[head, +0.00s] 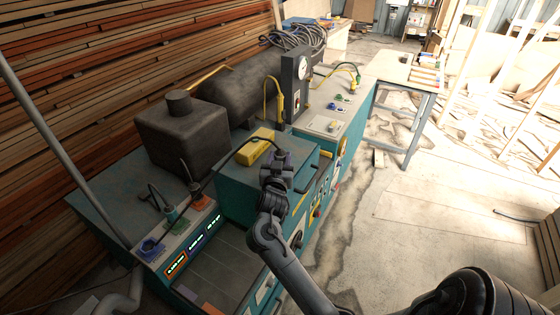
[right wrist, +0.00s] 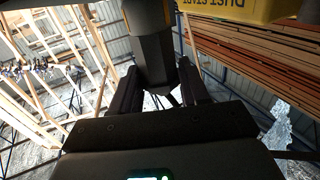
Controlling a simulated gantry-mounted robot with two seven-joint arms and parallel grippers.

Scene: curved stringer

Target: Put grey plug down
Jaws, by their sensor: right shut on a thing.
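My right gripper (head: 276,170) is in the middle of the head view, raised beside the yellow box on the teal cabinet. It is shut on the dark grey plug (head: 283,144), whose top shows just above the fingers. A black cable arcs from the plug to the left, toward the sloped panel. In the right wrist view the plug (right wrist: 155,65) stands between the two dark fingers, with a brownish part at its top. The fingers hide part of it. My left gripper is not in view.
The yellow box (head: 254,149) is close left of the gripper. The sloped panel (head: 190,235) holds a blue socket (head: 151,247) and standing plugs. The far bench top (head: 325,122) carries a gauge box (head: 297,85), blue and green sockets and a yellow plug (head: 281,101). Open floor lies right.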

